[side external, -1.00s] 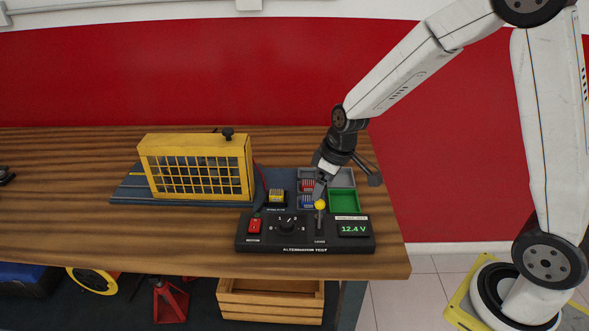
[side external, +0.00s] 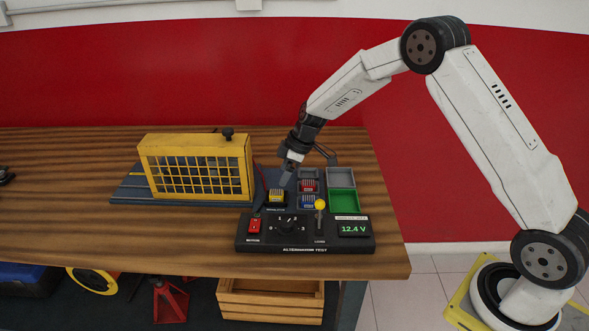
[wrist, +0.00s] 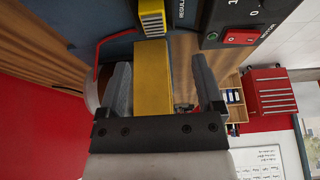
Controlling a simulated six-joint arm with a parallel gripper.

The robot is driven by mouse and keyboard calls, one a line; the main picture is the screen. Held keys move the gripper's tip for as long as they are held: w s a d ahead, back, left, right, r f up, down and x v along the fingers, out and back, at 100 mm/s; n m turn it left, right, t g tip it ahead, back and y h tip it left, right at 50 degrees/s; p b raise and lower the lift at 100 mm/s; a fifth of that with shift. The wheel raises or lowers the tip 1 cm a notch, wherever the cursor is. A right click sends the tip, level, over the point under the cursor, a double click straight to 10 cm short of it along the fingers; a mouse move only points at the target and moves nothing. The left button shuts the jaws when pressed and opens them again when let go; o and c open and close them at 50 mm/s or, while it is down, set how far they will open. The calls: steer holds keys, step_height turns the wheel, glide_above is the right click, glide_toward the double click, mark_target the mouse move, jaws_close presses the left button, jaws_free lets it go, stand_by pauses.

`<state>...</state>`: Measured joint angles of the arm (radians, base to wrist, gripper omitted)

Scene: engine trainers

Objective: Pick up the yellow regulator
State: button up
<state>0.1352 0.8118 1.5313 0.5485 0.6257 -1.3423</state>
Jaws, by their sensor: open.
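The yellow regulator (side external: 276,196) is a small block with a pale ribbed face, sitting on the dark blue base beside the yellow guard. It also shows at the top edge of the wrist view (wrist: 152,22), partly cut off. My gripper (side external: 285,181) is open and empty, tilted, with its fingertips just above the regulator in the side view. In the wrist view, its two spread fingers (wrist: 162,70) lie either side of the line to the regulator. I cannot tell whether a finger touches it.
The yellow mesh guard (side external: 200,144) stands close left of the regulator, a close obstacle. A black test panel (side external: 305,244) with a red switch and yellow-knobbed lever lies in front. Trays (side external: 341,177) with red and blue blocks sit right. A red wire (wrist: 108,42) runs nearby.

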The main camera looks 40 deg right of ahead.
mark_target(274, 192)
steer(key=shift+x, duration=1.25)
steer(key=shift+f, duration=0.1)
steer(key=shift+w+x, duration=0.15)
steer(key=shift+x, duration=1.1)
steer(key=shift+w+x, duration=0.2)
steer(key=shift+x, duration=1.05)
steer(key=shift+d, duration=0.15)
jaws_close()
